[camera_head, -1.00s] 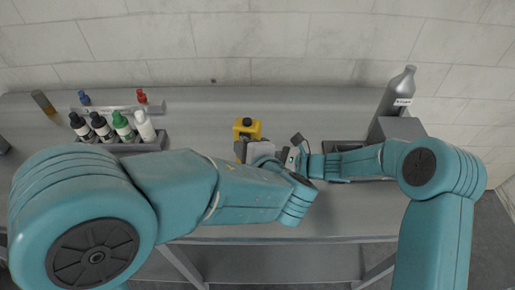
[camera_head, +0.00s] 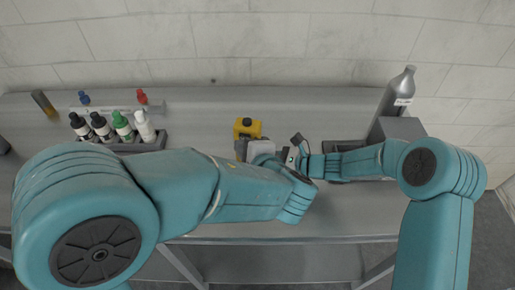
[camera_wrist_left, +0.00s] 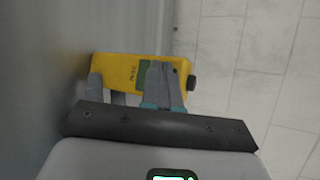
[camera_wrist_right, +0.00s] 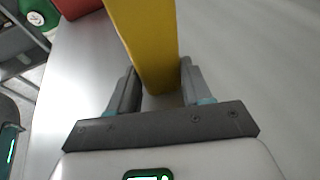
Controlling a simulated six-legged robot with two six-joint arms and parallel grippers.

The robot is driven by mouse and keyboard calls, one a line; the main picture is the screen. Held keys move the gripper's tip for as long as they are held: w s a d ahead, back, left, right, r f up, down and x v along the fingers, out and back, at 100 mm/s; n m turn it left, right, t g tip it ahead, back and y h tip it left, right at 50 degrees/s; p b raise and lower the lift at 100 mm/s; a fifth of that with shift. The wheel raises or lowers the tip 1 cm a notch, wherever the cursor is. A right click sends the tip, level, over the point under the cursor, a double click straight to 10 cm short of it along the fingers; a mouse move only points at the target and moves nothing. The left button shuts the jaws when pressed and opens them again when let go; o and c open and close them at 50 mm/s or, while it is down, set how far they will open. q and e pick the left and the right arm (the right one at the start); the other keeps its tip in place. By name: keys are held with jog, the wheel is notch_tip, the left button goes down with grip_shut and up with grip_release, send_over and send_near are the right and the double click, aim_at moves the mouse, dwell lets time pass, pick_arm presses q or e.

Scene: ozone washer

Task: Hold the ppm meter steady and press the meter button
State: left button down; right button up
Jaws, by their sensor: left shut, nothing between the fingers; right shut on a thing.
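The yellow ppm meter (camera_head: 248,128) stands up above the middle of the bench, with a dark button (camera_head: 247,121) on its top end. In the left wrist view the meter (camera_wrist_left: 115,70) lies sideways, its small screen partly covered by my fingers and its black button (camera_wrist_left: 192,83) at the right end. My left gripper (camera_wrist_left: 163,66) is shut and empty, in front of the meter, its tips short of the button; I cannot tell if they touch the meter. My right gripper (camera_wrist_right: 158,78) is shut on the meter, one finger on each side.
Several dropper bottles stand in a rack (camera_head: 150,147) at the left, with a strip (camera_head: 115,110) behind it. A grey bottle (camera_head: 397,92) and a grey block (camera_head: 400,128) stand at the right. The bench behind the meter is clear up to the tiled wall.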

pick_arm(q)
jog(key=shift+w, duration=0.3)
jog(key=shift+d, duration=0.1)
jog(key=shift+s, duration=0.1)
dwell(0.3)
jog(key=shift+s, duration=0.35)
jog(key=s+a, duration=0.1)
jog(key=s, duration=0.5)
jog(key=shift+a, duration=0.3)
pick_arm(e)
jog(key=o, duration=0.9)
